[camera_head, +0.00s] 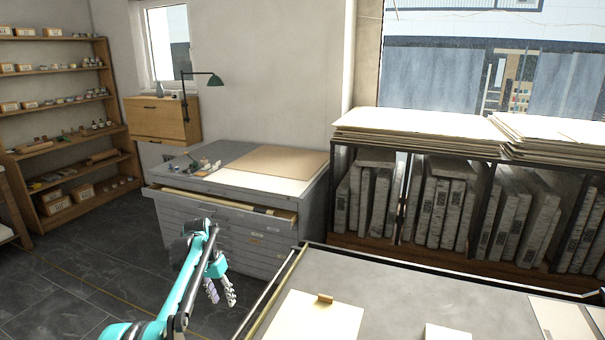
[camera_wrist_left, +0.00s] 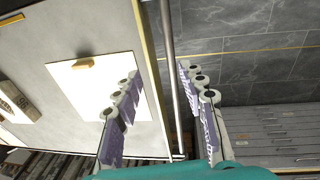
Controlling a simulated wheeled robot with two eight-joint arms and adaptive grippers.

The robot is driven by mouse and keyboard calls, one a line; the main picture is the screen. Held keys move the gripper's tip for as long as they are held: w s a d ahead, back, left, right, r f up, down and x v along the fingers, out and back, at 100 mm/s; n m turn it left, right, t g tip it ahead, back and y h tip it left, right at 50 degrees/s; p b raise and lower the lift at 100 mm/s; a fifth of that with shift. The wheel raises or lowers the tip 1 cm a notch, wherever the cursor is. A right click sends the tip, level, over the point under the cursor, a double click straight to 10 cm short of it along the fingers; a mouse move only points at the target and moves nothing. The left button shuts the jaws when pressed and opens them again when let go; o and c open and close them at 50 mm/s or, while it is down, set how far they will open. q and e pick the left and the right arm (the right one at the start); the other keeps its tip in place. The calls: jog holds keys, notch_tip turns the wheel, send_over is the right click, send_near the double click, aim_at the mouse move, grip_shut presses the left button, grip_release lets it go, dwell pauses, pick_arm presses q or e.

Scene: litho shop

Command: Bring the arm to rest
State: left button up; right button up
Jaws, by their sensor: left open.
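My left arm, teal and black, reaches in from the lower left in the head view. Its gripper (camera_head: 221,292) is open and empty, hanging with its fingers downward in front of the grey flat-file cabinet (camera_head: 240,245) and left of the grey-topped table (camera_head: 415,285). In the left wrist view the two fingers of the gripper (camera_wrist_left: 160,135) are spread apart with nothing between them. The table edge and a metal rail (camera_wrist_left: 175,70) show between and beyond them. My right gripper is in neither view.
A pale sheet (camera_head: 315,318) with a small wooden block (camera_head: 325,299) lies on the table. The cabinet's top drawer (camera_head: 225,205) stands partly open. Shelves (camera_head: 75,120) stand at the left, and a rack of stone slabs (camera_head: 440,200) at the back right. Floor (camera_head: 75,305) is free at the left.

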pick_arm(q)
jog(key=s+d+r+n+t+y, duration=0.1)
jog(key=s+d+r+t, duration=0.15)
jog(key=s+r, duration=0.5)
jog(key=s+d+r+n+t, duration=0.1)
jog(key=s+d+r, duration=0.25)
jog(key=s, duration=0.65)
jog(key=s+d+f+t, duration=0.1)
jog(key=s+f, duration=0.2)
jog(key=s, duration=0.6)
jog(key=s+d+f+n+t, duration=0.1)
jog(key=s+f+t, duration=0.1)
jog(key=s, duration=0.7)
jog(key=shift+s+d+f+y, duration=0.25)
jog(key=shift+d+f+y, duration=0.05)
jog(key=shift+f, duration=0.15)
jog(key=shift+c, duration=0.6)
jog(key=shift+w+d, duration=0.1)
jog(key=shift+c, duration=0.3)
